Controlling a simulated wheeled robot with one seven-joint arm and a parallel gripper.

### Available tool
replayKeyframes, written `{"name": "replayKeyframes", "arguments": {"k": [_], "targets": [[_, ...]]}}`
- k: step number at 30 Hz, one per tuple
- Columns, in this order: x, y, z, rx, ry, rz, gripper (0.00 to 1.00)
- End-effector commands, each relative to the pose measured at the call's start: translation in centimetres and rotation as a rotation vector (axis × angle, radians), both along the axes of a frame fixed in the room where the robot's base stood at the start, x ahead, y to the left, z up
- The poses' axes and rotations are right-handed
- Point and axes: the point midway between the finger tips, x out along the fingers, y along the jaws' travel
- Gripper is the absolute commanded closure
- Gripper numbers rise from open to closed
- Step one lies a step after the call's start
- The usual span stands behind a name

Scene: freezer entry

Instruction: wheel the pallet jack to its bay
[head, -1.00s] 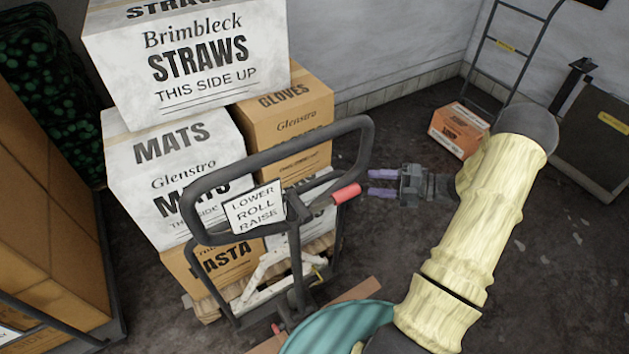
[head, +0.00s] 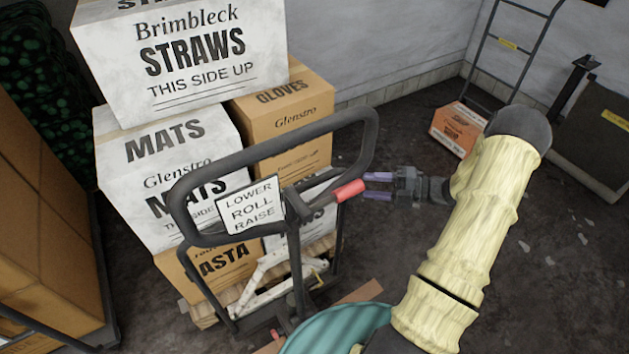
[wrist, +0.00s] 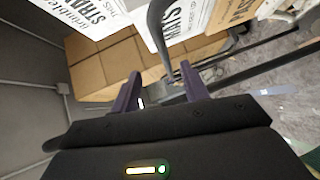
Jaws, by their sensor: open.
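The pallet jack's black loop handle (head: 262,150) stands upright in the middle of the head view, with a red grip (head: 349,190) on its right side and a "LOWER ROLL RAISE" sign (head: 251,206). The pallet jack is in front of a pallet loaded with boxes. My gripper (head: 366,186) is open, its two purple fingers pointing left at the handle's right side, close to the red grip. In the wrist view, the open gripper (wrist: 160,72) has the dark handle (wrist: 159,40) just ahead of its fingers. I cannot tell whether they touch.
Stacked boxes, with a white straws carton (head: 180,60) on top, rise behind the handle. A tall brown stack (head: 40,210) stands at left. An orange box (head: 458,128) and a hand truck (head: 510,50) are by the back wall. Dark floor lies open at right.

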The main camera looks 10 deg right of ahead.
Motion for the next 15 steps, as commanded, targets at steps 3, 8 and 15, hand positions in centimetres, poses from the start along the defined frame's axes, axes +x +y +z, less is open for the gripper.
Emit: {"name": "replayKeyframes", "arguments": {"k": [3, 8, 15], "targets": [[0.9, 2.1, -0.1, 0.003, 0.002, 0.010, 0.55], [2.2, 4.8, -0.4, 0.003, 0.003, 0.013, 0.55], [4.0, 8.7, -1.0, 0.003, 0.002, 0.016, 0.55]]}}
